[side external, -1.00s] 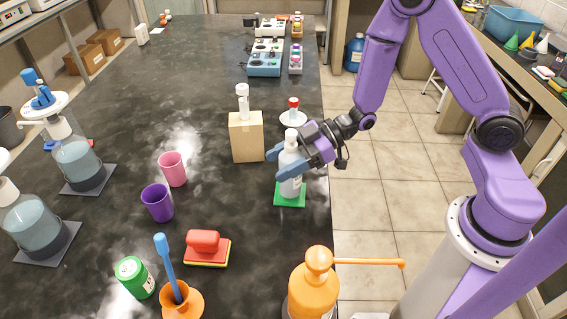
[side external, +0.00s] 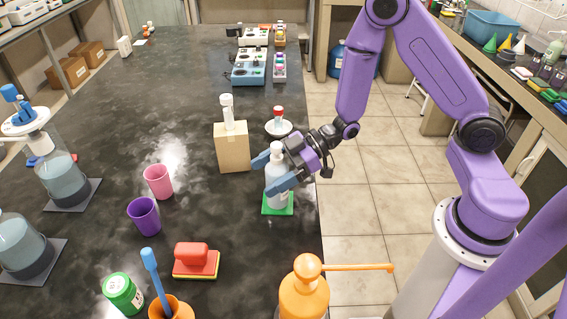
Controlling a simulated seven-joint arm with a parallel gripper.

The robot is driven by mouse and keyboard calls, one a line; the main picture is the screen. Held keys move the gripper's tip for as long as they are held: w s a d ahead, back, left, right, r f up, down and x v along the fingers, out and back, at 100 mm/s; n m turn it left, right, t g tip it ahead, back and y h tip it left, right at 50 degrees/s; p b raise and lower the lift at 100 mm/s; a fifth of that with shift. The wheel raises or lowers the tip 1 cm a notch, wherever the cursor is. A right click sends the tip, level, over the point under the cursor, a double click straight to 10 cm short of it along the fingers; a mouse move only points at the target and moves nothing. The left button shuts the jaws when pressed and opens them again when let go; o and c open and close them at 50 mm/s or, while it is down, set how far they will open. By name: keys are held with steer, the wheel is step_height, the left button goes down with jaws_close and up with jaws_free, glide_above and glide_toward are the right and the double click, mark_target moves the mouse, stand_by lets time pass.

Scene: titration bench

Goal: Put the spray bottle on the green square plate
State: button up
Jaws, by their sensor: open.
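The spray bottle (side external: 275,188), whitish with a white top, stands upright on the green square plate (side external: 279,210) near the right edge of the bench. My gripper (side external: 270,172) is open, with its blue fingers on either side of the bottle. I cannot tell whether the fingers touch it.
A cardboard box (side external: 231,150) and a white dish with a red-capped item (side external: 278,128) stand behind the bottle. Pink (side external: 158,182) and purple (side external: 144,216) cups are to the left. A red block (side external: 195,260) and an orange pump bottle (side external: 304,290) are in front.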

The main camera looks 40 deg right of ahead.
steer(key=v, duration=1.2)
steer(key=s+r+g+h, duration=0.2)
steer(key=s+h, duration=0.4)
steer(key=s, duration=0.3)
steer(key=s+r+g+h, duration=0.2)
steer(key=s+h, duration=0.4)
steer(key=s, duration=0.4)
steer(key=shift+d+r+m+g, duration=0.4)
steer(key=shift+r, duration=0.5)
